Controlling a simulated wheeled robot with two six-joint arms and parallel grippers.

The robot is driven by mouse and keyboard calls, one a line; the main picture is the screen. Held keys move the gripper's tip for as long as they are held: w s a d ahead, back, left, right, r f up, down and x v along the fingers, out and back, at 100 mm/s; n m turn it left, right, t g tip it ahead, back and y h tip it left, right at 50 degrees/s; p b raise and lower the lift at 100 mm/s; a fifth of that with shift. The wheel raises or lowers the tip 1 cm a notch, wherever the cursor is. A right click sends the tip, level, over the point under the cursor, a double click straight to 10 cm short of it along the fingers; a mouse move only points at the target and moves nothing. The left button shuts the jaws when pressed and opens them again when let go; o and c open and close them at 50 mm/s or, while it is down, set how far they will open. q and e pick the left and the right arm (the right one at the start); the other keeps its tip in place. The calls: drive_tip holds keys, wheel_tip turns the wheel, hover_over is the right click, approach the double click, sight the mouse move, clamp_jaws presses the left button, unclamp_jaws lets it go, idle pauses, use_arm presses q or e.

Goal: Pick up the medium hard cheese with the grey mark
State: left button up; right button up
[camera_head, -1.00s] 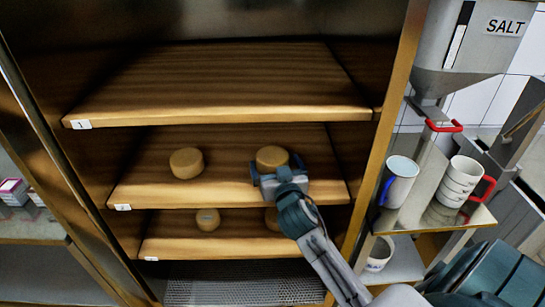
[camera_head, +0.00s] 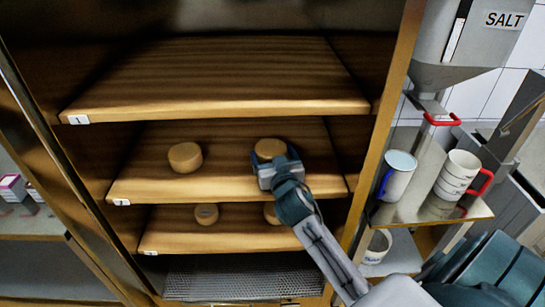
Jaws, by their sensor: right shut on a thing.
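A round tan cheese (camera_head: 269,148) stands on the right of the middle wooden shelf (camera_head: 225,165). My right gripper (camera_head: 274,155) is shut on it, reaching in from the front right. The gripper hides the cheese's lower front. Another round cheese (camera_head: 185,157) stands on the left of the same shelf. On the lower shelf (camera_head: 170,238) there is a smaller cheese with a faint dark mark (camera_head: 206,214) and another cheese (camera_head: 271,213) partly hidden by my arm. I cannot make out a grey mark on the held cheese. My left gripper is not in view.
The top shelf (camera_head: 215,80) is empty. A metal mesh (camera_head: 240,283) lies below the lower shelf.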

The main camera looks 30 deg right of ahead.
sight(273, 153)
drive_tip(key=shift+r, duration=0.5)
wheel_tip(273, 153, up, 2)
drive_tip(key=shift+r+b, duration=0.2)
drive_tip(key=shift+b, duration=0.2)
drive_tip(key=v, duration=0.3)
drive_tip(key=a+b+v, duration=0.1)
drive_tip(key=v, duration=0.2)
drive_tip(key=a+b+v, duration=0.1)
drive_tip(key=v, duration=0.3)
drive_tip(key=shift+w, duration=0.3)
use_arm(q)
drive_tip(key=p, duration=0.3)
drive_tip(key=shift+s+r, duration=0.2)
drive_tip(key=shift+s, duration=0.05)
use_arm(e)
drive_tip(key=v, duration=0.2)
drive_tip(key=a+v, duration=0.1)
drive_tip(key=v, duration=0.2)
drive_tip(key=shift+a+r, duration=0.15)
drive_tip(key=shift+r, duration=0.1)
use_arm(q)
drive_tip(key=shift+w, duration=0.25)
